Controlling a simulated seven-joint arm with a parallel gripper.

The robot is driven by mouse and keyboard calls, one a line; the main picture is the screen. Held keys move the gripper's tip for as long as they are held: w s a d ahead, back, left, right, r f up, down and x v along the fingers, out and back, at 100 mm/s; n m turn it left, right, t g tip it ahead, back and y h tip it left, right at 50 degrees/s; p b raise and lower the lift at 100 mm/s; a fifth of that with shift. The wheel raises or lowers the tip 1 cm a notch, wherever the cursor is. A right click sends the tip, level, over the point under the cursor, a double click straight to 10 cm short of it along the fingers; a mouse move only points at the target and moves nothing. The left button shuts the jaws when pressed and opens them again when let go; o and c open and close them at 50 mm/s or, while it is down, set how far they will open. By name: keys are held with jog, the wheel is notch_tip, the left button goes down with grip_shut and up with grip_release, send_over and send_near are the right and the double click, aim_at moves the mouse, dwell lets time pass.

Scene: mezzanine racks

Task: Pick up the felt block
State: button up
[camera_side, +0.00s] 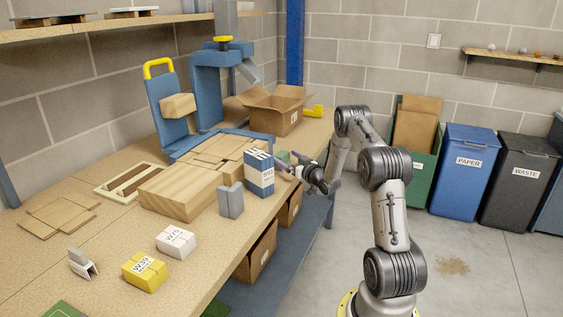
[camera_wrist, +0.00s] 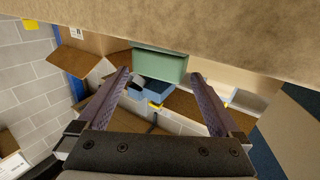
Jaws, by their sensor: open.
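A small green block, which looks like the felt block (camera_wrist: 160,64), shows in the wrist view between and beyond my two fingertips, against the tan tabletop. In the side view, the felt block (camera_side: 283,155) is a small green patch at the table's right edge, partly hidden behind the blue and white box and my gripper. My gripper (camera_side: 291,169) is at the table edge, pointing left toward the block. In the wrist view my gripper (camera_wrist: 160,76) is open with nothing between its fingers. I see no contact with the block.
A blue and white box (camera_side: 259,174) stands close to my gripper, with a grey bracket (camera_side: 230,201) and wooden block (camera_side: 178,190) left of it. An open carton (camera_side: 276,108) and a blue press (camera_side: 207,88) stand farther back. Bins (camera_side: 461,168) stand on the floor.

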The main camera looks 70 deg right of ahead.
aim_at(285, 156)
jog(key=shift+x, duration=1.8)
jog(key=c, duration=1)
jog(key=shift+r, duration=0.1)
